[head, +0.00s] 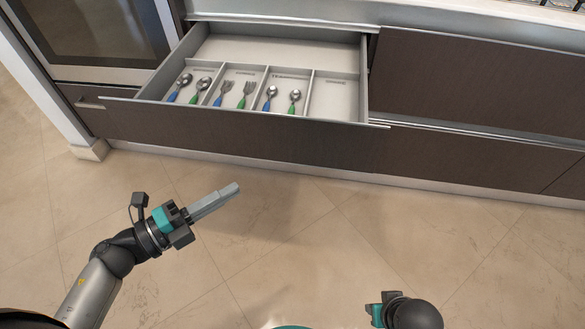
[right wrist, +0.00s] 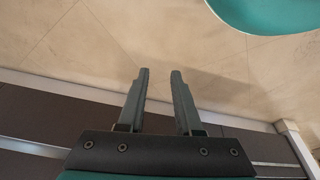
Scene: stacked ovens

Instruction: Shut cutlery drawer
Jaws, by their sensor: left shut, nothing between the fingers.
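The cutlery drawer (head: 240,135) is pulled out beneath the counter in the head view, its dark front facing me. Inside, a light divider tray holds two spoons in the left compartment, two forks in the second and two smaller spoons in the third, with blue and green handles. The rightmost compartment (head: 333,97) is empty. My left gripper (head: 233,189) is shut and empty, over the floor in front of the drawer and apart from it. My right gripper (right wrist: 160,74) is open and empty in the right wrist view; its fingers do not show in the head view.
An oven (head: 92,35) stands left of the drawer. Closed dark drawer fronts (head: 470,85) lie to the right, and another front runs below. The counter edge is above. The tiled floor (head: 320,240) before the cabinets is clear.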

